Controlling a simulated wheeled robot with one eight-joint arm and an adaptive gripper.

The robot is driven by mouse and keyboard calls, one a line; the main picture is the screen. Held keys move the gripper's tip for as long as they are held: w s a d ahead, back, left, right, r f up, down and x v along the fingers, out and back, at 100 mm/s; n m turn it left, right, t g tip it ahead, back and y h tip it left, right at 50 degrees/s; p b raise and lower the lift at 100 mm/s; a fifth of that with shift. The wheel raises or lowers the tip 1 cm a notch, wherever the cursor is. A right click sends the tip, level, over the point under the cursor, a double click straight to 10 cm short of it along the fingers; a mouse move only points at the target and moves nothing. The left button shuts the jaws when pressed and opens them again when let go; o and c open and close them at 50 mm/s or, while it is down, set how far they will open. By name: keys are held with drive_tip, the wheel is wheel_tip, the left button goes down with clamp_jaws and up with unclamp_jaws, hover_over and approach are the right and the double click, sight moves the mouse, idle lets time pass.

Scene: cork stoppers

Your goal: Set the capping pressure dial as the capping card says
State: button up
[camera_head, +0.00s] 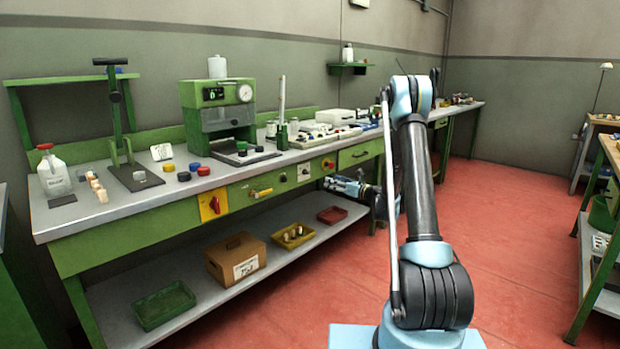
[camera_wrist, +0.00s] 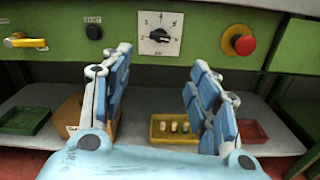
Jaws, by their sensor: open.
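The pressure dial (camera_wrist: 159,36) is a dark knob on a white square plate with numbers around it, on the green front panel of the bench. It also shows in the head view (camera_head: 304,171). I cannot read surely where its pointer stands. My gripper (camera_wrist: 160,62) is open and empty, with its blue fingers either side of and below the dial, apart from it. In the head view my gripper (camera_head: 342,186) is low in front of the bench's front panel. A small white card (camera_head: 162,152) stands on the bench top; its writing is too small to read.
Left of the dial are a black knob (camera_wrist: 94,32) and a yellow handle (camera_wrist: 25,41); right of it is a red stop button (camera_wrist: 239,41). Below, a shelf holds a yellow tray (camera_wrist: 163,138), a red tray (camera_wrist: 252,132) and a cardboard box (camera_head: 236,257).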

sight(308, 173)
drive_tip(key=x, duration=1.6)
drive_tip(key=shift+a, duration=0.1)
drive_tip(key=shift+c, duration=0.6)
drive_tip(key=shift+r, duration=0.1)
drive_tip(key=c, duration=0.9)
drive_tip(key=shift+c, duration=0.2)
